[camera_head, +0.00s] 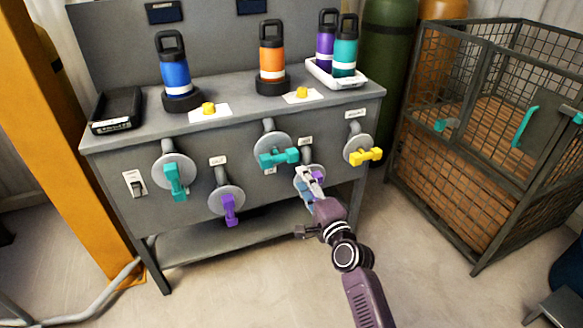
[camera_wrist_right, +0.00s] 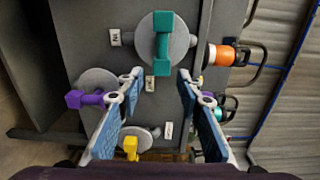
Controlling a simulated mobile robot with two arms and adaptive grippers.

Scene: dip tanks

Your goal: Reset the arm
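My right gripper (camera_head: 312,184) is in front of the bench's lower right valve, partly covering its purple handle (camera_head: 318,176). In the wrist view my right gripper (camera_wrist_right: 160,84) is open, its two blue-padded fingers wide apart with nothing between them. A teal handle (camera_wrist_right: 163,44) lies beyond the fingertips, the purple handle (camera_wrist_right: 85,98) is left of them, and a yellow handle (camera_wrist_right: 130,148) shows low in the picture. In the head view the teal handle (camera_head: 278,157) is above left of the gripper and the yellow handle (camera_head: 363,156) to its right. My left gripper is not in view.
The grey bench (camera_head: 140,160) carries a blue bottle (camera_head: 175,77), an orange bottle (camera_head: 272,60) and a white tray (camera_head: 335,82) with two bottles. Another teal handle (camera_head: 174,181) and purple handle (camera_head: 229,208) are at left. A mesh cage (camera_head: 490,150) stands right. Floor between is clear.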

